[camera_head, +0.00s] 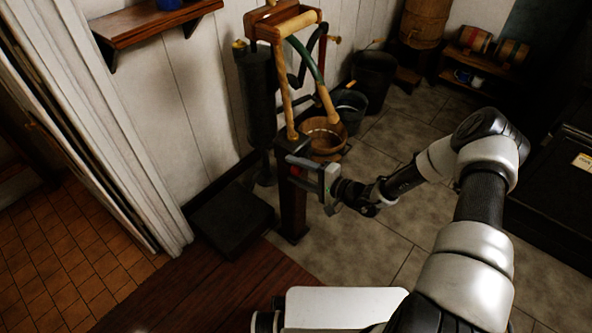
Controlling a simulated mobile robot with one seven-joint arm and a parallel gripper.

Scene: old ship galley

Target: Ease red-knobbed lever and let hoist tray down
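A red knob (297,171) shows at the upper part of a dark wooden post (293,215). My gripper (302,173) reaches it from the right, with its fingers at the knob; whether they grip it is too small to tell. The gripper's body partly hides the lever and the post's side. A dark, flat square slab (230,218) lies low beside the post on the left, and may be the hoist tray. A wooden frame (285,24) with a pale roller stands above the post, and a pale wooden rod (284,90) runs between them.
A dark cylinder (256,95) stands against the white plank wall. A wooden tub (324,139) and dark buckets (373,80) stand behind the post. A wall shelf (153,25) is at upper left. Grey tiled floor (385,245) is clear right of the post.

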